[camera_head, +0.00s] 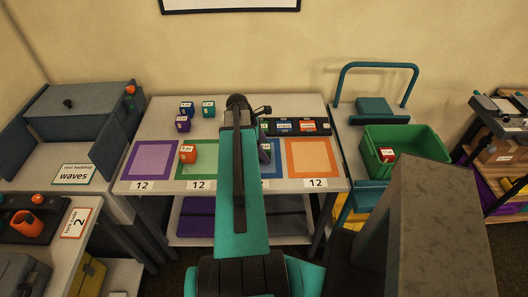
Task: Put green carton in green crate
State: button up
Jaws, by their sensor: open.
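A teal-green carton (208,107) with a white label stands at the back of the table, left of my arm. A sliver of something green (264,125) shows just right of my arm; I cannot tell what it is. The green crate (421,142) stands on a cart at the right, with a red carton (386,155) inside. My gripper (246,106) is over the back middle of the table, right of the teal-green carton and apart from it. It is largely hidden by my own arm, and its fingertips are not clear. No carton shows in it.
A blue carton (186,108) and a purple carton (183,124) stand close to the teal-green one. An orange carton (188,153) sits on the green mat (199,174). A dark tray (297,127) lies behind the orange mat (310,158). The cart's teal handle (375,66) rises behind the crate.

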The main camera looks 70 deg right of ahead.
aim_at(265, 147)
jog(key=shift+c, duration=0.3)
jog(key=c, duration=1.2)
jog(key=shift+r, duration=0.15)
jog(key=shift+r+b, duration=1.3)
jog(key=shift+r, duration=3.6)
